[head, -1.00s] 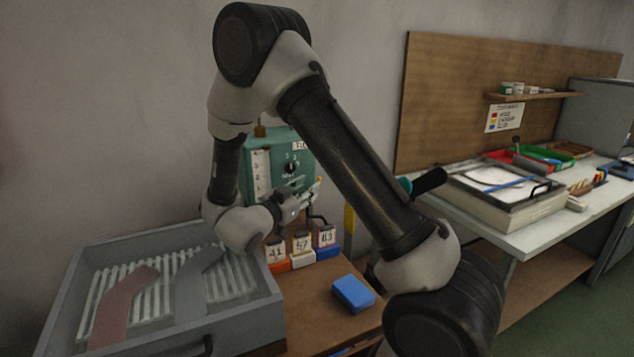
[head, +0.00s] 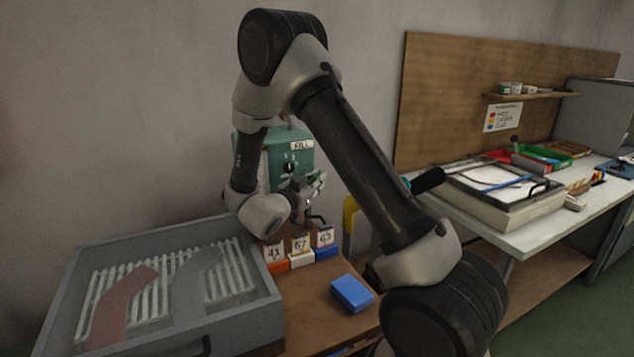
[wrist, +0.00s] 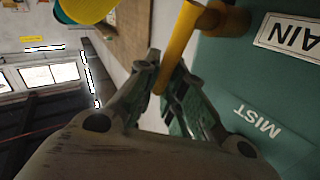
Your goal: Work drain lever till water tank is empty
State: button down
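The green water tank (head: 308,156) stands at the back of the bench, with a FILL label and a dark dial on its front. In the wrist view its face (wrist: 240,90) fills the right side, with upside-down lettering ending "AIN" and "MIST". The yellow drain lever (wrist: 178,42) runs down between my fingers there. My gripper (wrist: 164,62) has its fingers drawn together at the tips, around the lever. In the head view my gripper (head: 319,180) is in front of the tank's lower front. My arm hides the tank's left side, so I cannot read the water level.
A grey tray (head: 240,334) with sock boards lies at the left. Small numbered blocks (head: 301,258) stand just below my gripper, and a blue block (head: 352,293) lies nearer. A white worktable (head: 530,240) with a framed box is at the right.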

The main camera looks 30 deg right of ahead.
jog(key=shift+d, duration=0.15)
jog(key=d+f+m+g+y, duration=0.3)
jog(key=d+f+m+y, duration=0.1)
jog(key=y, duration=0.7)
jog(key=shift+f+m+y, duration=0.4)
jog(key=shift+f+m, duration=0.2)
jog(key=shift+f, duration=0.35)
dwell(0.4)
jog(key=c, duration=1.5)
grip_release()
